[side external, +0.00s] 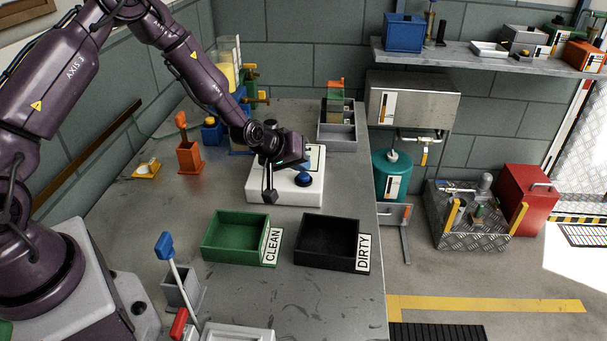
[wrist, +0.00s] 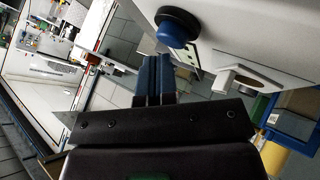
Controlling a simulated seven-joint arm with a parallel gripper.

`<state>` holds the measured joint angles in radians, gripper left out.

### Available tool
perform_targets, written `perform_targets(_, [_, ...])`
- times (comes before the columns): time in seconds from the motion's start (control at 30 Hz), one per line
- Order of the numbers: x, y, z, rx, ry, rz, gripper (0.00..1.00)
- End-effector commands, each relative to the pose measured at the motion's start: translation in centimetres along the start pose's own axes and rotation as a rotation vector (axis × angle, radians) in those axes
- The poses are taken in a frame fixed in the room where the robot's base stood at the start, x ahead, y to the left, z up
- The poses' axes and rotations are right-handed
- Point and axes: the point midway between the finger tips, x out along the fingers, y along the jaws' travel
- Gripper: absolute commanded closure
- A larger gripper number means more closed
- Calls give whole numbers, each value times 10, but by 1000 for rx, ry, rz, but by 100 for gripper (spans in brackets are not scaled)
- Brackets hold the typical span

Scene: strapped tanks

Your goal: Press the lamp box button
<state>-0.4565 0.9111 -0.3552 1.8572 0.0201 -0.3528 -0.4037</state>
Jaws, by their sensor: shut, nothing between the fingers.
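The lamp box (side external: 285,192) is a white box on the grey bench, with a blue button (side external: 304,180) on its top. In the wrist view the white box (wrist: 255,35) fills the upper right, and the blue button (wrist: 171,34) stands out from a dark round collar. My gripper (wrist: 153,62) is shut and empty, its blue fingers side by side just below the button in the picture. A gap shows between fingertips and button there. In the side view my gripper (side external: 305,166) is over the box, close above the button; its hand hides part of the box.
A green CLEAN tray (side external: 212,248) and a black DIRTY tray (side external: 325,260) stand in front of the box. An orange holder (side external: 189,158) is to the left, and grey bins (side external: 338,140) are behind. Bare bench lies between box and trays.

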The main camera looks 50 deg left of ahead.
Motion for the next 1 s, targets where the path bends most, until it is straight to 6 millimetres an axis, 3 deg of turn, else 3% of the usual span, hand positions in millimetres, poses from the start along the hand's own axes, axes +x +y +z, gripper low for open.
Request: perform_targets(1.0, [6, -4, 5, 0, -1, -1, 100])
